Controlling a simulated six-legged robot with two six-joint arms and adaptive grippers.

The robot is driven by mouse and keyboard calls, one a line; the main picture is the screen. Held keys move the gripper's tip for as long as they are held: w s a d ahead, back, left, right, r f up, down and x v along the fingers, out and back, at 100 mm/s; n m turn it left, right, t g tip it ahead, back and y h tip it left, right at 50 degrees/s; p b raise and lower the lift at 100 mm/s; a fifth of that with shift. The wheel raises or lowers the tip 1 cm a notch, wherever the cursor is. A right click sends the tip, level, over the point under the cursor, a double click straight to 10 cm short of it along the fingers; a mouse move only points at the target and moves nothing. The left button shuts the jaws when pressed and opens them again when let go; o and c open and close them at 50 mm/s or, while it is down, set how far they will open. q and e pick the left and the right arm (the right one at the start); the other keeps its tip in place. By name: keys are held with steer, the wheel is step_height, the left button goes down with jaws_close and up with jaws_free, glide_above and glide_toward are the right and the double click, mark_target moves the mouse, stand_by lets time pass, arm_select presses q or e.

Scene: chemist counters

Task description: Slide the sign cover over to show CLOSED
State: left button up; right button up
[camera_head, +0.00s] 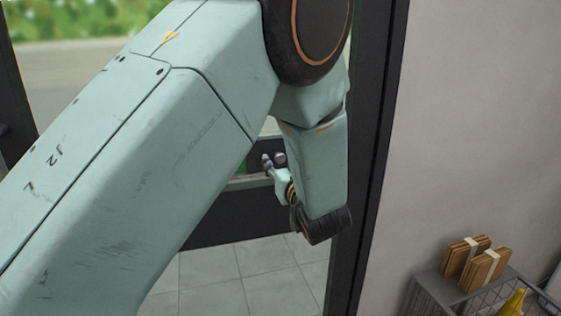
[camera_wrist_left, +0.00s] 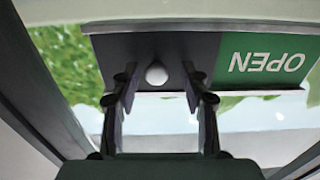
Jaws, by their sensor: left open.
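The door sign shows upside down in the left wrist view, with a green panel reading OPEN (camera_wrist_left: 262,62) on the right. A dark sign cover (camera_wrist_left: 110,62) lies over the left part and carries a round white knob (camera_wrist_left: 156,75). My left gripper (camera_wrist_left: 157,82) is open, with one finger on each side of the knob; I cannot tell whether either finger touches it. In the head view my left gripper (camera_head: 273,161) is small, in front of the glass door, and my arm hides most of the sign. My right gripper is in neither view.
A dark door frame (camera_head: 372,150) stands right of my arm, beside a plain pale wall (camera_head: 475,120). A dark rail (camera_head: 240,215) crosses the door below the gripper.

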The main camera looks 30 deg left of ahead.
arm_select(q)
steer(key=shift+w+d, duration=0.1)
steer(key=shift+d, duration=0.2)
steer(key=shift+c, duration=1)
steer(key=shift+s+d+r, duration=0.25)
steer(key=shift+d, duration=0.1)
steer(key=c, duration=0.3)
steer(key=shift+s+a, duration=0.1)
steer(key=shift+a, duration=0.1)
steer(key=c, duration=0.3)
jaws_close()
steer(key=shift+d, duration=0.1)
